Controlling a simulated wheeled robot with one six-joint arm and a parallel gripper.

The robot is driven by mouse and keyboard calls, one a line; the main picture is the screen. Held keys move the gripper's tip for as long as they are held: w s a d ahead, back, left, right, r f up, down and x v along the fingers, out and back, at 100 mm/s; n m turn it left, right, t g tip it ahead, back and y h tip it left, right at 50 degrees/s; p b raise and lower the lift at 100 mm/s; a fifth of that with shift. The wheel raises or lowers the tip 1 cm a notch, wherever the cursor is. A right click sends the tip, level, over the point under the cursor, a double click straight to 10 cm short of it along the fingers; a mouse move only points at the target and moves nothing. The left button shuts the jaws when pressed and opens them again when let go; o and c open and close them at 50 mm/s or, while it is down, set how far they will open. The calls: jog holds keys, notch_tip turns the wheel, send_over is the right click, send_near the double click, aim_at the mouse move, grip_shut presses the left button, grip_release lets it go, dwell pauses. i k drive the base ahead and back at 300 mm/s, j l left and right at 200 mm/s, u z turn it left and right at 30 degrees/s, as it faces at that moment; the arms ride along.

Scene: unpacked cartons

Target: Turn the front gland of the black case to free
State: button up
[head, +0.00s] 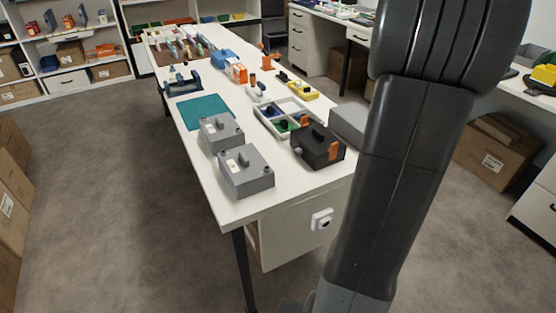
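The black case (316,154) stands on the near right part of the long white table, beside the table's right edge. A small pale round fitting (297,152) sticks out of its left side; I cannot tell whether this is the front gland or how it is turned. An orange part (334,151) is on the case's near right face, and another orange piece is at its back top. My arm rises through the right of the picture, to the right of the case. My gripper is not in view.
A teal mat (203,111) lies farther back. The table's near left corner is bare; cartons line the left floor.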

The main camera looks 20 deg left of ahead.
aim_at(298, 151)
jog(key=k+j, duration=0.1)
jog(key=j, duration=0.25)
jog(key=k+j, duration=0.1)
jog(key=j, duration=0.25)
jog(key=j+z, duration=0.1)
jog(key=j, duration=0.25)
jog(key=k+j, duration=0.15)
jog(key=j, duration=0.2)
jog(key=i+j, duration=0.1)
jog(key=j, duration=0.2)
jog(key=i+j, duration=0.15)
jog(key=j, duration=0.2)
jog(key=i+j+z, duration=0.1)
jog(key=j, duration=0.2)
